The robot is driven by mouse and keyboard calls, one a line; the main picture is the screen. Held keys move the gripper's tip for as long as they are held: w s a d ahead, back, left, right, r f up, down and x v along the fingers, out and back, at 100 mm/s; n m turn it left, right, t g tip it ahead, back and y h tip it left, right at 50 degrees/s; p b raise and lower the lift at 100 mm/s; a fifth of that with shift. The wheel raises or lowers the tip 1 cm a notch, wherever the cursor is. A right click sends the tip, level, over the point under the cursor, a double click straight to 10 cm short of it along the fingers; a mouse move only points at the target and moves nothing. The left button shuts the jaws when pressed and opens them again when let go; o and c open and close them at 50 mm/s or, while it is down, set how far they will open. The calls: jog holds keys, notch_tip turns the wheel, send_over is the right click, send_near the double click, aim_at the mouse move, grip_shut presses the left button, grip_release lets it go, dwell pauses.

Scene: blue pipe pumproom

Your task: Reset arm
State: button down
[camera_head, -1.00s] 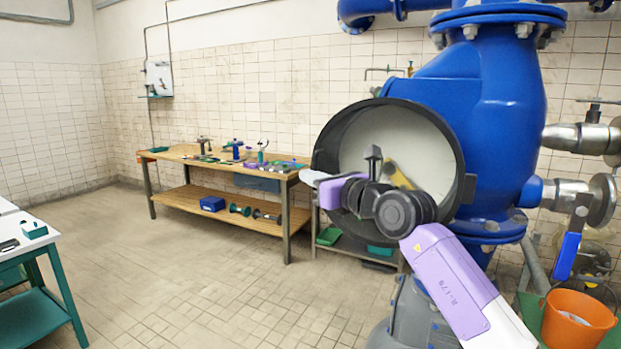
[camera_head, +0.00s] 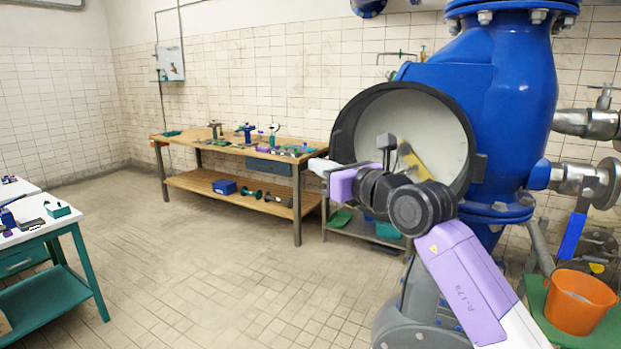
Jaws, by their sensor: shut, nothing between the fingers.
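My arm stands folded in front of the wide black-rimmed opening (camera_head: 346,133) of a big blue pump body (camera_head: 523,110). Its lilac and white link rises from the bottom right to black joints, and a shorter lilac link points left. A dark upright piece, which looks like my gripper (camera_head: 387,146), shows above the black joints, in front of the pale inside of the opening. It appears shut and holds nothing. Its fingertips are too small to make out one by one. A yellowish plate (camera_head: 415,160) shows beside it; I cannot tell whether it touches.
A wooden workbench (camera_head: 222,144) with tools and a lower shelf stands at the back wall. A white-topped table with teal legs (camera_head: 35,235) is at the left. An orange bucket (camera_head: 580,302) stands at the lower right. The tiled floor between them is clear.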

jog(key=s+a+r+g+y+b, duration=0.1)
jog(key=s+a+r+y, duration=0.15)
jog(key=s, duration=0.45)
jog(key=s+a+r+g+y, duration=0.1)
jog(key=s+a+r+y, duration=0.1)
jog(key=s+y, duration=0.35)
jog(key=s+d+f+m+t+y, duration=0.1)
jog(key=s+d+f+m+t, duration=0.2)
jog(key=s+m, duration=0.6)
jog(key=s+d+f+m+t+h, duration=0.4)
jog(key=s+d+f+m+h, duration=0.6)
jog(key=m, duration=0.5)
jog(key=s+d+f+m+t+h, duration=0.4)
jog(key=s+d+f+m+h, duration=0.35)
jog(key=f+m, duration=0.55)
jog(key=s+d+f+m+g, duration=0.2)
jog(key=s+f, duration=0.2)
jog(key=s, duration=0.3)
jog(key=s+d+f+m+g+h, duration=0.1)
jog(key=s+f+m+g, duration=0.1)
jog(key=s, duration=0.6)
jog(key=s+d+f+m+g+h, duration=0.1)
jog(key=s+d+f+m+g, duration=0.1)
jog(key=s+f+g, duration=0.2)
jog(key=s+f, duration=0.2)
jog(key=s, duration=0.1)
jog(key=shift+s+d+f+m, duration=0.15)
jog(key=shift+d+f+m, duration=0.15)
jog(key=shift+h, duration=0.25)
